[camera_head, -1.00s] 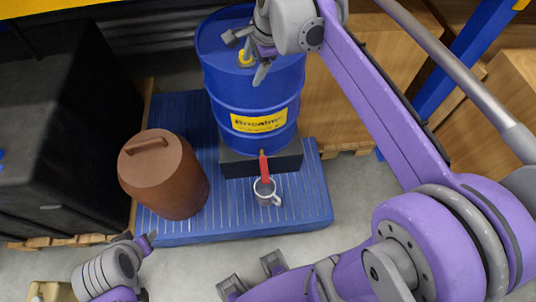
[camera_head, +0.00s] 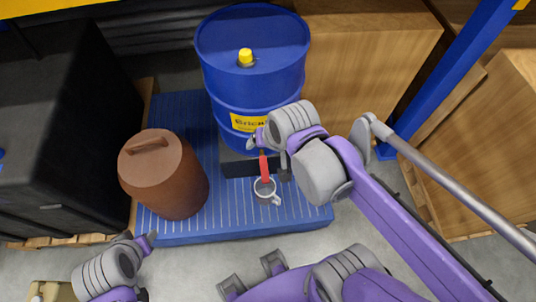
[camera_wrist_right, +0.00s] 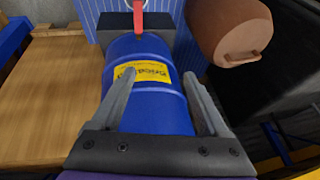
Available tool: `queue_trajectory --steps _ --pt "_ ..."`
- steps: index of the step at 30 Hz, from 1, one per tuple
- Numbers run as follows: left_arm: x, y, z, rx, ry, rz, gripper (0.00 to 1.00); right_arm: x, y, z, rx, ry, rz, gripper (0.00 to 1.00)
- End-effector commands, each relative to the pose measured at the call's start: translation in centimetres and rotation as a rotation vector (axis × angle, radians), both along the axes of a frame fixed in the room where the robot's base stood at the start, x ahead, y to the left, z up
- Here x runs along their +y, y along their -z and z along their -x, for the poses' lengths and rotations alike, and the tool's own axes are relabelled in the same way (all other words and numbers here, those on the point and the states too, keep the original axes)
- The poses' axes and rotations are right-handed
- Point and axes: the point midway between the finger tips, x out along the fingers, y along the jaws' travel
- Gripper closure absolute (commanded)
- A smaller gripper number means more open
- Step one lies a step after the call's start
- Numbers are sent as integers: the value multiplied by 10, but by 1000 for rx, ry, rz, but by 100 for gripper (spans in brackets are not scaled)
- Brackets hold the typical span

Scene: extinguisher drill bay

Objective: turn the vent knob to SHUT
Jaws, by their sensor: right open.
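The vent knob (camera_head: 245,56) is a small yellow cap on top of the upright blue drum (camera_head: 252,85). Any marking on it is too small to read. My right gripper (camera_head: 266,155) is open and empty in front of the drum, below and apart from the knob. In the right wrist view its open jaws (camera_wrist_right: 160,77) frame the drum's yellow label (camera_wrist_right: 143,72); the knob is not in that view. My left gripper (camera_head: 146,268) is at the lower left, far from the drum, and its jaws are unclear.
A red lever (camera_head: 264,168) is at the drum's lower front, above a grey mug (camera_head: 265,190). A brown canister (camera_head: 163,175) stands left on the blue pallet (camera_head: 235,230). A black case (camera_head: 60,130) is further left; wooden boxes (camera_head: 365,60) are right.

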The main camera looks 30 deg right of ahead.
Motion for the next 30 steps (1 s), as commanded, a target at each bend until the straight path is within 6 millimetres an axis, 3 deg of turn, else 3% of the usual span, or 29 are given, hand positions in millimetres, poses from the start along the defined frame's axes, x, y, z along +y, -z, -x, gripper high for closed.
queue_trajectory --steps 7,23,26,30 --pt "0 0 0 0 0 0 50 4 19 20 -17 -145 77 22" --pt "0 0 0 0 0 0 50 5 22 24 -19 -172 91 22" --pt "0 0 0 0 0 0 50 5 18 19 -18 -174 92 22" --pt "0 0 0 0 0 0 50 7 -9 -13 -12 -189 100 22"
